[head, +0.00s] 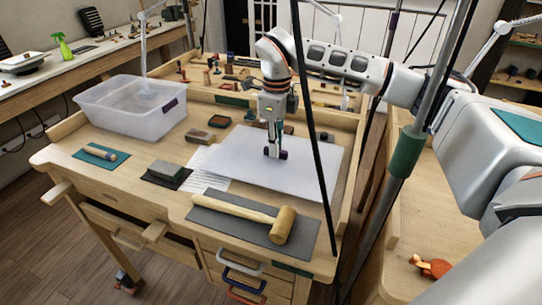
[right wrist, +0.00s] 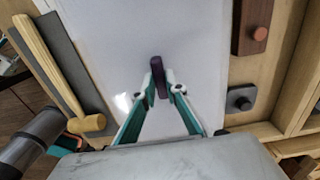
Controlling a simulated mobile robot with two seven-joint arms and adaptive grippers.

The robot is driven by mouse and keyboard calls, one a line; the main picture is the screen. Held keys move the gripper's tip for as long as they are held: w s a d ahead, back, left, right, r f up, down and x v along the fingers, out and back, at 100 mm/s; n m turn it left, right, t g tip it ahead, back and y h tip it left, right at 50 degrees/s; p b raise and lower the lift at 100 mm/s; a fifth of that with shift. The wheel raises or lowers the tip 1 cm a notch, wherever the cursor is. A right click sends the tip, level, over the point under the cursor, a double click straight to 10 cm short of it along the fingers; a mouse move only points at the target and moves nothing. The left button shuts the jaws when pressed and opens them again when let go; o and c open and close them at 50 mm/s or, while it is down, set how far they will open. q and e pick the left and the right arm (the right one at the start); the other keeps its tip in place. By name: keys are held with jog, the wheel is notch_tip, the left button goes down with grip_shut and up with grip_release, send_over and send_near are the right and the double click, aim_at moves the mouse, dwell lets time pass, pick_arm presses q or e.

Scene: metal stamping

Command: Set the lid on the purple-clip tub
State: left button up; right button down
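The clear plastic tub (head: 115,124) stands open at the back left of the bench, with a dark purple clip (head: 170,105) on its right end. The lid (head: 312,172) is a pale, translucent flat sheet on the right of the bench, its front left over striped paper. A dark purple handle (right wrist: 157,66) stands up from the lid. My right gripper (head: 273,151) points down over the lid. In the right wrist view its fingertips (right wrist: 159,86) are close together on both sides of the handle and appear to grip it. My left gripper is not in view.
A mallet (head: 284,224) lies on a grey mat in front of the lid. A block (head: 165,170) on a dark mat and small brown blocks (head: 219,121) lie between tub and lid. A teal mat (head: 88,155) with a wooden tool lies front left. Dark poles cross the head view.

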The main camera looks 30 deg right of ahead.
dwell(0.5)
jog(key=shift+r+p, duration=0.5)
jog(key=shift+r, duration=2.5)
